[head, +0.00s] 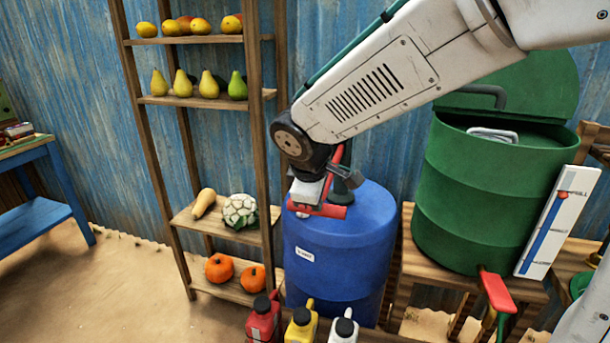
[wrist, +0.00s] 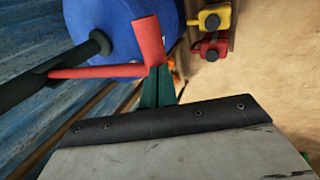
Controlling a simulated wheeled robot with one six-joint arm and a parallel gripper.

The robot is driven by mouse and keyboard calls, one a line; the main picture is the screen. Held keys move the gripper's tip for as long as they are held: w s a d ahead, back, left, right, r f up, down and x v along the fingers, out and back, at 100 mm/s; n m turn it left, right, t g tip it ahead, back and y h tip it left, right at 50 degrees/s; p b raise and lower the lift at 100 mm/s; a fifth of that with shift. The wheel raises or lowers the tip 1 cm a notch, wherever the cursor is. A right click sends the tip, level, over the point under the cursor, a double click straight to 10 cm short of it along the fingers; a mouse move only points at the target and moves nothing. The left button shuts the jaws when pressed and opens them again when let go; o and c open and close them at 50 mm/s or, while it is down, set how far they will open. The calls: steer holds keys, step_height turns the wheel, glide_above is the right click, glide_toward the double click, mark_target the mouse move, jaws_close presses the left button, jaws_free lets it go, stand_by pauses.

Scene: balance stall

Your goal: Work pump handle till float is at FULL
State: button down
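The pump on the blue barrel (head: 345,250) has a dark post and a red handle (head: 328,211) with a crosswise grip. The handle (wrist: 148,42) also shows in the wrist view. My gripper (wrist: 158,68) has its green fingertips right at the lower end of the red grip. The fingers look close together; whether they are closed around the grip is hidden. In the head view, my wrist hides most of the fingers. The white gauge board (head: 542,240) has a blue column and a small red float (head: 563,195) near the top, level with the FULL label.
A green tank (head: 480,200) with its lid raised stands on a wooden stand, with a red-handled lever (head: 496,292) below. A red, a yellow and a white jug (head: 344,328) stand in front of the barrel. A fruit shelf (head: 190,40) stands close on the left.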

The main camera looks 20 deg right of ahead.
step_height(320, 180, down, 7)
steer(key=shift+s+f, duration=0.2)
stand_by(0.4)
steer(key=s+a+r, duration=0.2)
steer(key=s+r, duration=0.1)
steer(key=r, duration=0.2)
steer(key=s+a+r, duration=0.3)
steer(key=s+r, duration=0.1)
steer(key=r, duration=0.2)
steer(key=shift+s+a+r, duration=0.25)
steer(key=shift+s, duration=0.05)
stand_by(1.6)
